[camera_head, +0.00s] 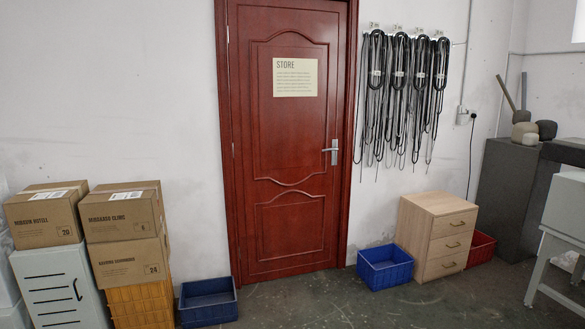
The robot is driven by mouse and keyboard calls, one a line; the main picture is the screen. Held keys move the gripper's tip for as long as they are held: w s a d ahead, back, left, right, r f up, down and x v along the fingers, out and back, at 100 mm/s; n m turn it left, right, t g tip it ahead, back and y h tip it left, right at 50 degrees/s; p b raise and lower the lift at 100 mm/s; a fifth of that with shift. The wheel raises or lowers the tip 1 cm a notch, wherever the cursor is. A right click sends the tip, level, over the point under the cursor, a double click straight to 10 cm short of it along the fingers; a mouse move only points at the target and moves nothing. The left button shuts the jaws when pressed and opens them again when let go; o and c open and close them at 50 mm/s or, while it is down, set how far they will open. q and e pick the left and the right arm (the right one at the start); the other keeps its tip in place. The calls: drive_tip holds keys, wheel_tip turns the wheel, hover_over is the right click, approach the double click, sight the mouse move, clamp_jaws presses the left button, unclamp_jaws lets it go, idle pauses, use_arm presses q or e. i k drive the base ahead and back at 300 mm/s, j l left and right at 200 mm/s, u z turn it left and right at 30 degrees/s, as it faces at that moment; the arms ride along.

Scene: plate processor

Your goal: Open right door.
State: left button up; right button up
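A red-brown wooden door (284,145) stands shut in its frame in the middle of the head view. It carries a paper sign (295,77) reading "STORE" and a silver lever handle (333,151) on its right side. Hinges show along its left edge. It is the only door in view. Neither of my grippers shows in the head view.
A blue crate (208,301) stands by the door's lower left, another blue crate (384,267) to its right. Left are stacked cardboard boxes (123,212); right are a drawer cabinet (432,236) and hanging cables (402,90). The floor (300,300) before the door is clear.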

sight(287, 58)
drive_tip(key=i+z, duration=0.35)
drive_tip(key=i, duration=1)
